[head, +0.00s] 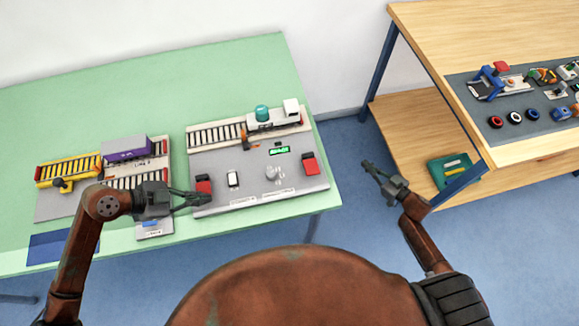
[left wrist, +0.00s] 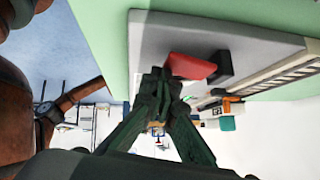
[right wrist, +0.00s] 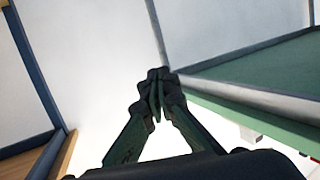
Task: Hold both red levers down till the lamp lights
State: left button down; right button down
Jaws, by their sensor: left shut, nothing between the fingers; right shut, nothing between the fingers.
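Two red levers stand on a grey panel (head: 240,200) on the green table: the left lever (head: 203,186) and the right lever (head: 310,164). My left gripper (head: 208,199) is shut and empty, its tips close by the left lever. In the left wrist view a red lever (left wrist: 190,67) shows just beside the fingertips; I cannot tell whether they touch. My right gripper (head: 366,167) is shut and empty, off the table's right edge and apart from the right lever. A grey dome (head: 272,173) sits between the levers; I cannot tell whether it is the lamp.
A green display (head: 279,151) and a small crane post (head: 246,140) stand on the panel. Behind them is a track with a white wagon (head: 272,117). A yellow crane (head: 68,170) and purple container (head: 126,148) are at left. A wooden table (head: 470,50) stands at right.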

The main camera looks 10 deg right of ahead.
jog(key=w+a+r+n+g+y, duration=0.1)
jog(key=a+r+n+g+y, duration=0.25)
jog(key=r, duration=0.65)
jog(key=w+a+r+n+y, duration=0.1)
jog(key=a+r+n+y, duration=0.35)
jog(key=r, duration=0.65)
jog(key=s+a+r+n+g, duration=0.5)
jog(key=s+a+r+g, duration=0.3)
jog(key=s+r+g, duration=0.2)
jog(key=shift+s+a+r+g+y, duration=0.4)
jog(key=shift+s+r, duration=0.25)
jog(key=shift+r, duration=0.15)
send_over(316, 173)
jog(key=shift+d+f, duration=0.25)
jog(key=shift+f, duration=0.85)
jog(key=f, duration=0.3)
jog(key=shift+a+f, duration=0.1)
jog(key=shift+a, duration=0.1)
jog(key=shift+f, duration=0.55)
